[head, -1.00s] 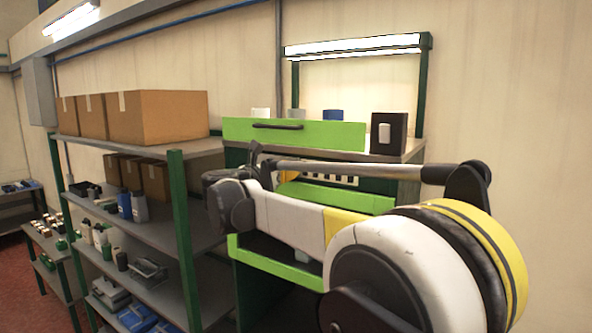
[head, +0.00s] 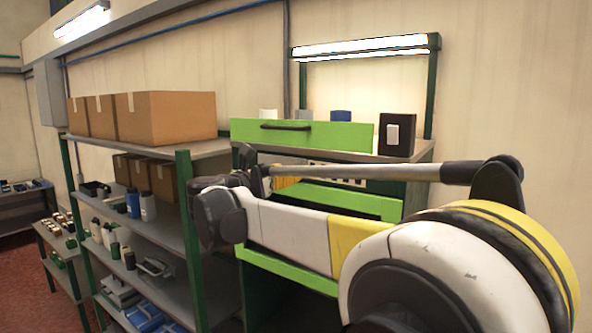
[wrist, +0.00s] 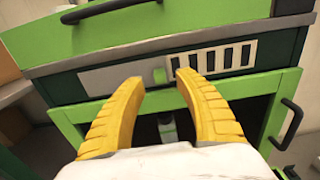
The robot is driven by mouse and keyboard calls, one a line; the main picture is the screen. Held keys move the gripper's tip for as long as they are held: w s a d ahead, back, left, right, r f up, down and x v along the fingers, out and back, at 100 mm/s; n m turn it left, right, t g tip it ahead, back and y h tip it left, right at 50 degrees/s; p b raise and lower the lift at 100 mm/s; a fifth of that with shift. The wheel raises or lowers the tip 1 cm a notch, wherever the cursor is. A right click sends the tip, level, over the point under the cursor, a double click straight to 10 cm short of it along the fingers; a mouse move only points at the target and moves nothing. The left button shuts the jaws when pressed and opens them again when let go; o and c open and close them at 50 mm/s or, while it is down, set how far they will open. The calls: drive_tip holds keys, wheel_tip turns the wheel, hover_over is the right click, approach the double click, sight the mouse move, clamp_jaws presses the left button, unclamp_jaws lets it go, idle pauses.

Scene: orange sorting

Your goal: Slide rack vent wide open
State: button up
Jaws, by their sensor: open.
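The rack vent (wrist: 215,60) is a pale slotted strip below the upper drawer, with several dark slots showing on its right part. A small green knob (wrist: 160,75) sits left of the slots, beside a plain grey plate (wrist: 108,79). In the wrist view my gripper (wrist: 158,77) has two yellow fingers spread apart, with the knob between their tips in the picture. I cannot tell whether either finger touches it. In the head view the vent (head: 347,182) is partly hidden behind my arm.
Above the vent is a green drawer front (head: 318,134) with a black handle. Below is an open green frame (wrist: 282,110) with a black handle at right. A shelf (head: 176,150) with cardboard boxes (head: 165,118) stands left. A black box (head: 397,134) sits on the top.

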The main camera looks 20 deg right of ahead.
drive_tip(key=v, duration=0.6)
drive_tip(key=shift+s, duration=0.15)
drive_tip(key=shift+a, duration=0.15)
drive_tip(key=s+d+f+m+g+y+b, duration=0.1)
drive_tip(key=s+d+f+m+y+b, duration=0.2)
drive_tip(key=s+f+b, duration=0.65)
drive_tip(key=s+d+f+m+g+y+b, duration=0.1)
drive_tip(key=s+d+f+m+b, duration=0.25)
drive_tip(key=f, duration=1.05)
drive_tip(key=s+d+f+m+g+y+b, duration=0.25)
drive_tip(key=s+f+m+b, duration=0.35)
drive_tip(key=f, duration=0.6)
drive_tip(key=s+a+f+m+y+b, duration=0.2)
drive_tip(key=s+f+m+b, duration=0.2)
drive_tip(key=f, duration=0.7)
drive_tip(key=s+a+f+m+y+b, duration=0.3)
drive_tip(key=s+f+m+b, duration=0.1)
drive_tip(key=f+b, duration=0.5)
drive_tip(key=s+a+f+m+y+b, duration=0.2)
drive_tip(key=s+f+m+b, duration=0.3)
drive_tip(key=f, duration=0.8)
drive_tip(key=shift+s+a+f+t+y+b, duration=0.2)
drive_tip(key=shift+s+t+y+b, duration=0.15)
drive_tip(key=shift+s+b, duration=0.5)
drive_tip(key=shift+w, duration=0.1)
